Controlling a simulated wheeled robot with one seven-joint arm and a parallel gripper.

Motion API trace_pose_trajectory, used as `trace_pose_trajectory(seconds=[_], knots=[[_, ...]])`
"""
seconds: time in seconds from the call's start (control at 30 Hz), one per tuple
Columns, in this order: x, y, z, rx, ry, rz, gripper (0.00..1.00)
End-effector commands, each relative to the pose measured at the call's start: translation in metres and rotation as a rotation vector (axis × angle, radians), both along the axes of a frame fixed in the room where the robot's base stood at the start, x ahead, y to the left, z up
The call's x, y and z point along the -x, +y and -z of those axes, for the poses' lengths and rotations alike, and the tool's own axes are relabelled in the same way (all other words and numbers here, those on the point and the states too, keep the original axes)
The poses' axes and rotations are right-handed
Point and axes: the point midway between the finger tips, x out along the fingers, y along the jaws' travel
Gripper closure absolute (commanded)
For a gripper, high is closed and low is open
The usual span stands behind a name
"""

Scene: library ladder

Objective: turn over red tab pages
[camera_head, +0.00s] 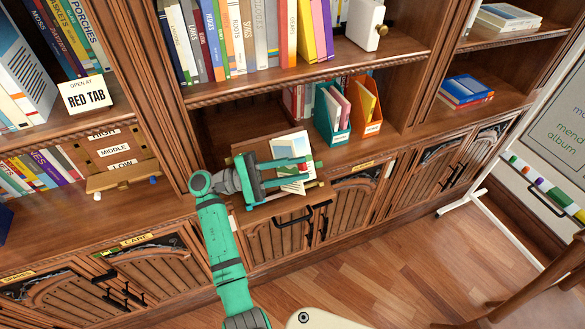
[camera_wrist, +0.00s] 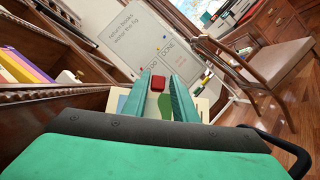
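An open book (camera_head: 292,146) with pale, pictured pages lies on a wooden stand on the shelf ledge. A red tab (camera_wrist: 157,85) shows in the wrist view, between and just beyond my fingertips. A page with a green patch (camera_wrist: 158,107) shows between the fingers below the tab. My gripper (camera_head: 308,171) reaches from the left across the book; its two green fingers are apart with a gap between them. It also shows in the wrist view (camera_wrist: 160,82). The fingers hide part of the pages, and I cannot tell whether they touch the tab.
A card reading "OPEN AT RED TAB" (camera_head: 86,95) stands on the left shelf. A teal file holder (camera_head: 333,115) and an orange one (camera_head: 366,107) stand right of the book. A whiteboard (camera_head: 555,125) stands at the right. A chair (camera_wrist: 250,55) shows in the wrist view. Open floor lies in front.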

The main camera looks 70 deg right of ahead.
Motion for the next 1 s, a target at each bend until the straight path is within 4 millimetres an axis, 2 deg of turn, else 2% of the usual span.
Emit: trace_pose_trajectory(seconds=[0.33, 0.53, 0.57, 0.63, 0.9, 1.0], knots=[[-0.003, 0.001, -0.007, 0.004, -0.001, -0.006, 0.75], [0.000, 0.003, -0.036, 0.006, -0.001, -0.004, 0.75], [0.002, 0.007, -0.041, 0.008, -0.002, -0.005, 0.71], [0.007, 0.016, -0.053, 0.010, -0.001, -0.006, 0.75], [0.026, 0.048, -0.095, 0.007, -0.002, -0.006, 0.75], [0.036, 0.065, -0.102, 0.005, 0.000, -0.006, 0.75]])
